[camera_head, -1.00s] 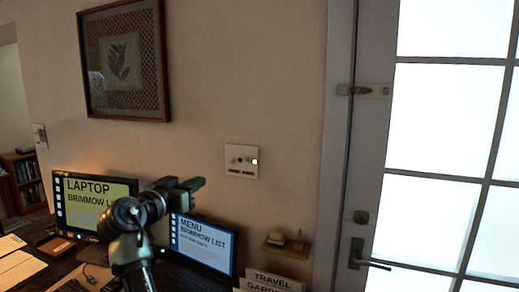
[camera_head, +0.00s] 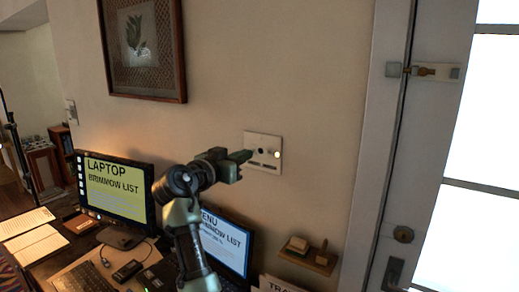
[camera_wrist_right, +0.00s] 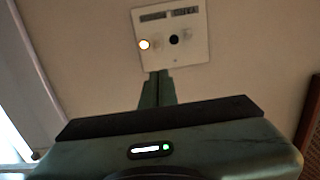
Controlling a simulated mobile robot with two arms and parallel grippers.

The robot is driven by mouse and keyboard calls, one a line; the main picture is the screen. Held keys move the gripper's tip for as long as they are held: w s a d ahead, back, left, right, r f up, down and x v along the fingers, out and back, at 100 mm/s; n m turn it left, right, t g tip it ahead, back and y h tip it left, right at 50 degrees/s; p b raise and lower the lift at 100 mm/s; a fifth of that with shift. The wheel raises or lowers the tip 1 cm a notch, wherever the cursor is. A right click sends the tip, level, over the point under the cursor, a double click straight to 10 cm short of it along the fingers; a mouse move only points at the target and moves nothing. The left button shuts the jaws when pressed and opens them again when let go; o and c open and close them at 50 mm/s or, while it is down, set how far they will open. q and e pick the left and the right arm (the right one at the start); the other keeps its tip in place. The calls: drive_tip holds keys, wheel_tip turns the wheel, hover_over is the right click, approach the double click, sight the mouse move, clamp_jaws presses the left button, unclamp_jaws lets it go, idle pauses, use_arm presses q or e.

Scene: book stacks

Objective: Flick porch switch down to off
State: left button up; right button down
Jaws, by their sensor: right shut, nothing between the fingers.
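A pale switch plate (camera_head: 263,142) is on the wall between the picture and the door. It has a lit round lamp on its right, dark switch parts left of the lamp and small dark labels along its bottom. It appears upside down in the right wrist view (camera_wrist_right: 187,57). The labels are too blurred to read, and I cannot tell the switch positions. My right gripper (camera_head: 247,155) is shut and empty. Its tips overlap the plate's left edge in the head view and point at the plate in the wrist view (camera_wrist_right: 156,76). Contact is unclear. My left gripper is out of view.
A desk below holds a monitor (camera_head: 115,190), a laptop (camera_head: 228,240) behind my right arm, papers and a keyboard. A small wooden shelf (camera_head: 308,259) juts out below the plate. A framed picture (camera_head: 143,48) hangs upper left; a door (camera_head: 425,125) stands right.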

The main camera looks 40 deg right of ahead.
drive_tip(key=p, duration=0.5)
approach(270, 144)
drive_tip(key=x, duration=0.5)
drive_tip(key=shift+d+r, duration=0.1)
drive_tip(key=shift+w+d+f, duration=0.2)
drive_tip(key=shift+d, duration=0.2)
